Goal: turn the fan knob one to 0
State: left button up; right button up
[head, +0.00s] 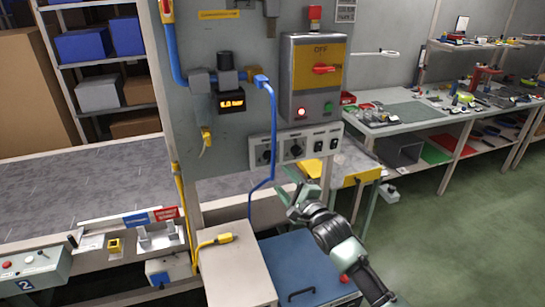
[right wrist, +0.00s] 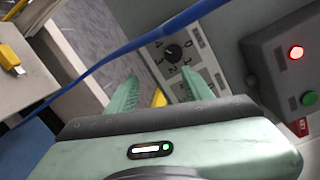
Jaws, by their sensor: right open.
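A light grey control panel under the switch box carries two black round knobs, a left one (head: 263,152) and a right one (head: 293,149), with switches to their right. Which is fan knob one is too small to read. The right wrist view shows one black knob (right wrist: 172,52) with numbers around it; its exact setting is unclear. My right gripper (head: 297,188) is open and empty, below and in front of the panel. Its two green fingers (right wrist: 160,80) are apart and touch no knob. Part of the panel is hidden behind one finger. My left gripper is not in view.
A blue cable (head: 272,130) hangs in front of the panel and crosses the right wrist view. A switch box (head: 313,78) with a lit red lamp is above. A beige cabinet (head: 238,275) and blue cabinet (head: 300,262) stand below. Green floor is clear at right.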

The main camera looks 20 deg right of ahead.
aim_at(270, 158)
jog(key=shift+m+t, duration=0.3)
jog(key=shift+m, duration=0.1)
jog(key=w, duration=0.2)
jog(key=w+r+p, duration=0.1)
jog(key=w, duration=0.2)
jog(key=w+a+r, duration=0.1)
jog(key=w, duration=0.2)
jog(key=shift+w+a+r+p, duration=0.1)
jog(key=shift+w+r+p, duration=0.1)
jog(key=shift+p, duration=0.1)
grip_shut()
